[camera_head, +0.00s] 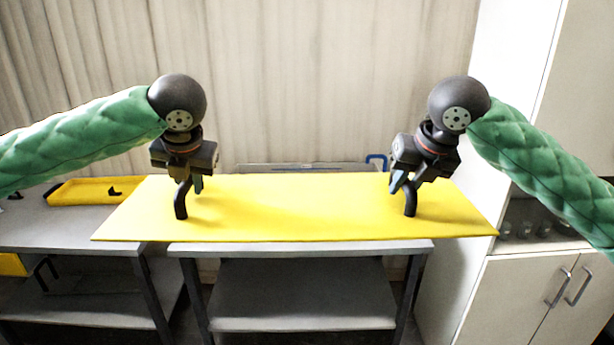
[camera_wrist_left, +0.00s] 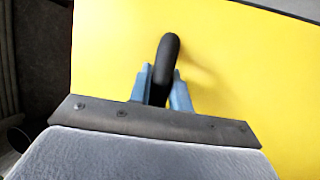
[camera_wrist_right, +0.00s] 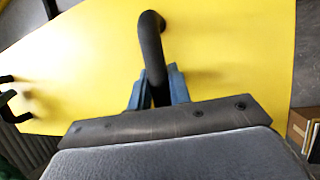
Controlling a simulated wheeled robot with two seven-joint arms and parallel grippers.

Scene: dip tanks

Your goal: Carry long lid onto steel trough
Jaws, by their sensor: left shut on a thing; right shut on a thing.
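The long lid (camera_head: 300,208) is a flat yellow panel with two black arched handles. My left gripper (camera_head: 190,184) is shut on the left handle (camera_head: 180,203), which also shows between the blue fingers in the left wrist view (camera_wrist_left: 168,55). My right gripper (camera_head: 403,183) is shut on the right handle (camera_head: 411,203), seen also in the right wrist view (camera_wrist_right: 151,45). The lid looks about level and spans wider than the table below it. Behind the lid a low grey rim (camera_head: 300,167) shows, probably the steel trough; most of it is hidden by the lid.
A grey table (camera_head: 300,249) with a lower shelf (camera_head: 300,310) stands under the lid. A second table at left holds a yellow tray (camera_head: 75,192). A blue handle (camera_head: 376,157) shows behind the lid. A white cabinet (camera_head: 520,290) stands close at right.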

